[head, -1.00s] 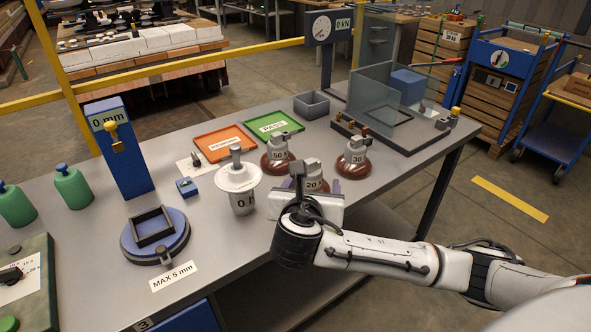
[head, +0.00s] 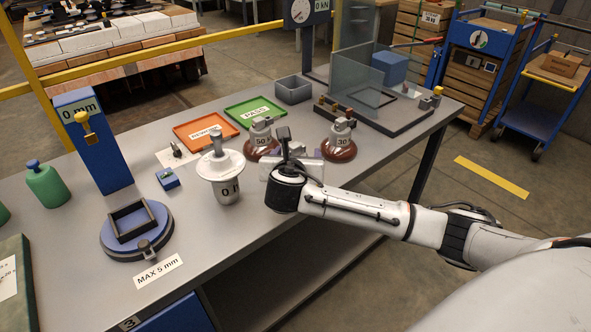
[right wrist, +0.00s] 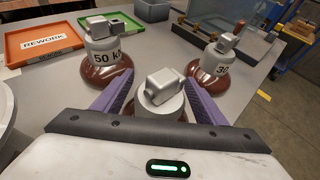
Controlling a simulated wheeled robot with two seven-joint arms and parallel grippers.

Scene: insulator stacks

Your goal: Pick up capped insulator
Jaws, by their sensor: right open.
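Three brown insulators with grey metal caps are on the bench: the one marked 50 (head: 261,139), the one marked 30 (head: 340,140), and a third one whose cap (right wrist: 163,90) shows in the right wrist view. In the head view my arm mostly hides this third one. My right gripper (right wrist: 160,80) is open. Its purple fingers reach forward on either side of the third cap, with a gap visible. The 50 (right wrist: 105,52) and 30 (right wrist: 215,62) insulators stand beyond the fingers, left and right. My left gripper is not in view.
A white-disc insulator on a grey cup (head: 221,176) stands left of my gripper. The orange REWORK tray (head: 204,143), green PASS tray (head: 262,104) and grey bin (head: 293,89) are behind. A clear-panelled fixture (head: 372,95) stands at back right.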

